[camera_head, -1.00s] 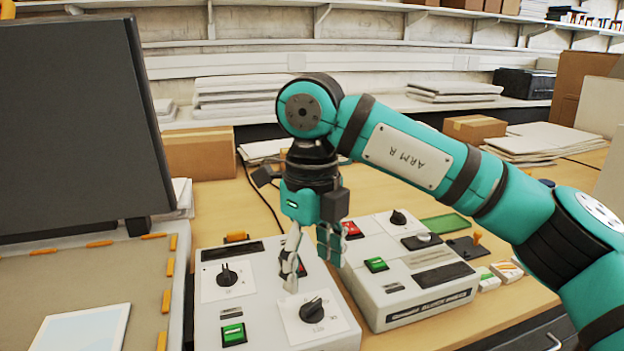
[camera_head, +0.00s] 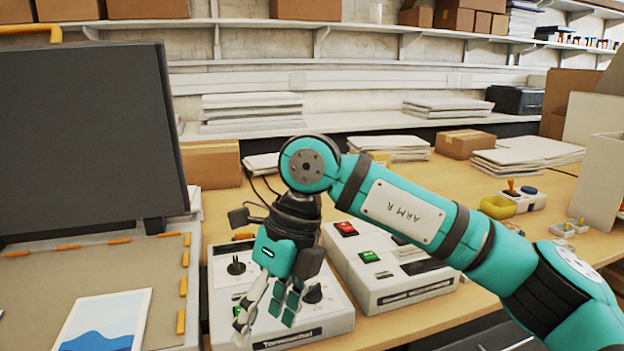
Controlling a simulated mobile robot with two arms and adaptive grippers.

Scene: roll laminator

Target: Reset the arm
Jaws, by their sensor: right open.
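My right arm (camera_head: 405,213), teal and labelled ARM R, comes in from the right and bends down at the wrist. Its right gripper (camera_head: 262,318) points down and is open and empty, in front of a white control box (camera_head: 325,325) on the wooden table. The gripper hides part of the box; whether it touches the box I cannot tell. The box carries black dials (camera_head: 236,265) and a green button, partly covered. My left gripper is not in view.
A second control box (camera_head: 385,290) with red and green buttons stands just to the right, under my forearm. A large dark panel (camera_head: 85,140) stands at left above a mat with a picture sheet (camera_head: 105,322). Boxes and paper stacks line the back.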

